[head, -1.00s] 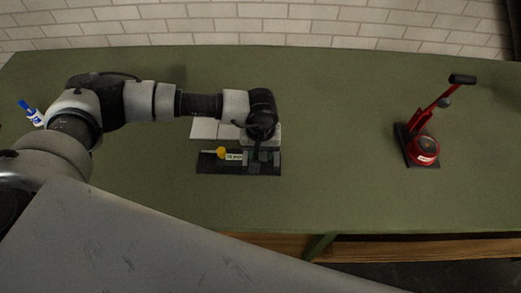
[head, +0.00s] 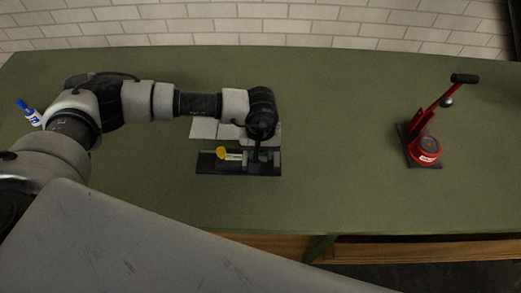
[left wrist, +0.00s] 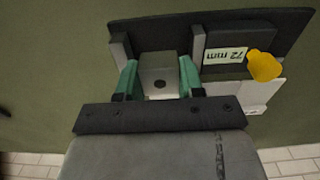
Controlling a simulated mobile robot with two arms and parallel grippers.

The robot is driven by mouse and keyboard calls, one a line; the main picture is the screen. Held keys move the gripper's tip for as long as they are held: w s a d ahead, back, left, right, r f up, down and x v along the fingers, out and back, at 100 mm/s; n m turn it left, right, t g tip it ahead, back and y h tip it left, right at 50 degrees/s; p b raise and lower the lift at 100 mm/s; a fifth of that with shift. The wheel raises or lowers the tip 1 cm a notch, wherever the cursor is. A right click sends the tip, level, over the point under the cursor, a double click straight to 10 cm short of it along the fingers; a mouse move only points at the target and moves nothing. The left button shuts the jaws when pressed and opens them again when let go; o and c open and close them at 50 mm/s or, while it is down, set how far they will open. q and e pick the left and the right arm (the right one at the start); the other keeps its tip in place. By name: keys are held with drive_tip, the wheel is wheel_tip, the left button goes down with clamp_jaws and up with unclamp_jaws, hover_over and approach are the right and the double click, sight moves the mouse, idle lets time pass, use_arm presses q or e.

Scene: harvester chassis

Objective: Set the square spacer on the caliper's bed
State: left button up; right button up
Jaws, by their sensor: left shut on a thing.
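The caliper is a dark bed (head: 210,169) on the green bench, with a slider bearing a yellow knob (head: 221,153) and a white label. In the left wrist view the label (left wrist: 226,56) reads 72 mm, and a grey fixed jaw (left wrist: 121,47) stands at the left. My left gripper (left wrist: 158,76) has green fingertips shut on the grey square spacer (left wrist: 157,67). The spacer is over the bed, between the fixed jaw and the slider. I cannot tell whether it touches the bed. In the head view, my left gripper (head: 262,153) partly hides this area. My right gripper is not in view.
Pale plates (head: 204,128) lie just behind the caliper. A red lever press (head: 425,150) stands at the right, and a blue-and-white bottle (head: 30,113) at the far left. The bench between caliper and press is clear.

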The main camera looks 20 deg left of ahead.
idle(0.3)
use_arm(q)
drive_tip(key=shift+f+b, duration=0.1)
drive_tip(key=shift+b, duration=0.3)
idle(0.5)
drive_tip(key=shift+b, duration=0.45)
drive_tip(key=shift+b, duration=0.35)
idle(0.5)
drive_tip(key=shift+f, duration=0.1)
drive_tip(key=shift+f+b, duration=0.8)
drive_tip(key=shift+b, duration=0.3)
drive_tip(key=shift+b, duration=0.6)
idle(0.6)
